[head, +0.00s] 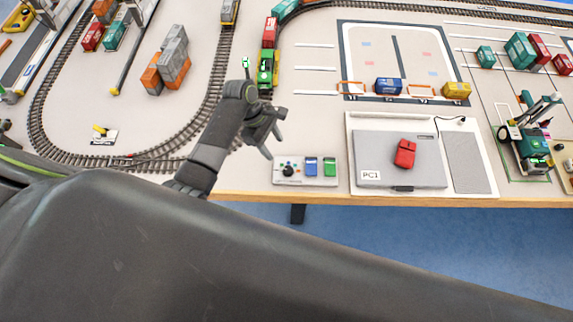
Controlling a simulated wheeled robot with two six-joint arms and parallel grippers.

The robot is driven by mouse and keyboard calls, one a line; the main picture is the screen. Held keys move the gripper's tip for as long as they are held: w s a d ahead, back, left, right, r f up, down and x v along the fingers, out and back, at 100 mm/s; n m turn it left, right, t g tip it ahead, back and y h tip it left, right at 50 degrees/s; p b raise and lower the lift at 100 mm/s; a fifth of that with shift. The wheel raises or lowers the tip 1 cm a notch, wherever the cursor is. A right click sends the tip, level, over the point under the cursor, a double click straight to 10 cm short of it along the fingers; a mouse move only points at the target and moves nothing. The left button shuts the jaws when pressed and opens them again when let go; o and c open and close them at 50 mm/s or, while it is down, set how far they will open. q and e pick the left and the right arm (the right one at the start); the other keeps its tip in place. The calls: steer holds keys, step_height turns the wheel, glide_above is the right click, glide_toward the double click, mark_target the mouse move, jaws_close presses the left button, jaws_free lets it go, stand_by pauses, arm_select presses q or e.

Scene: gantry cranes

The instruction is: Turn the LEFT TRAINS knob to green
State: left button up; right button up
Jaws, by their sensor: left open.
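A small pale control panel (331,180) lies near the table's front edge. It carries a dark round knob (289,171) with small coloured dots around it, a blue block and a green block. I cannot read any LEFT TRAINS label, nor tell which colour the knob points at. My left gripper (277,136) is open and empty, above and slightly left of the panel in the picture, apart from the knob. My right gripper is not in view.
A board with a grey PC1 pad (375,150) and a red block (405,154) lies right of the panel. Curved train track (215,85) and a green locomotive (266,68) lie beyond my gripper. A green crane (532,145) stands at the right. The table's front edge (400,201) is close.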

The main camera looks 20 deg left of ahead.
mark_target(288, 169)
arm_select(q)
steer(key=x, duration=1.2)
steer(key=shift+a, duration=0.1)
steer(key=c, duration=1)
